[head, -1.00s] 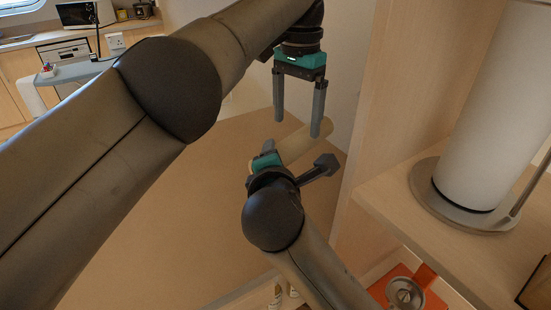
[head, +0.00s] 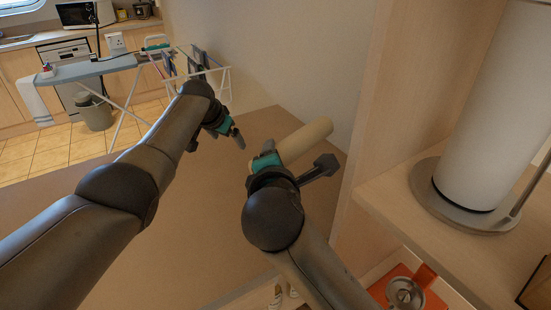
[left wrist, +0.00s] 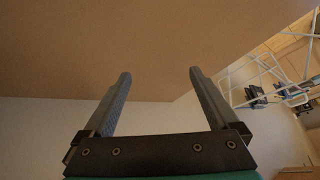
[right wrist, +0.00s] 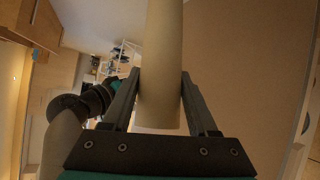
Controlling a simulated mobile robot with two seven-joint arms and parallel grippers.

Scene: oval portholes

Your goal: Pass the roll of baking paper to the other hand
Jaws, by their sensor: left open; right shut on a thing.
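The roll of baking paper (head: 306,140) is a beige cylinder, tilted above the brown surface in the head view. My right gripper (head: 283,160) is shut on it near its lower end. In the right wrist view the roll (right wrist: 162,70) stands between the fingers of the right gripper (right wrist: 159,85) and runs up out of the frame. My left gripper (head: 238,135) is to the left of the roll, apart from it. In the left wrist view the left gripper (left wrist: 160,75) is open, with nothing between its fingers.
A wooden shelf unit (head: 400,185) on the right holds a paper towel roll (head: 495,110) on a stand. An orange item with a metal lid (head: 405,293) sits lower. A drying rack (head: 195,68) and ironing board (head: 90,68) stand at the back left. The brown surface (head: 200,240) looks clear.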

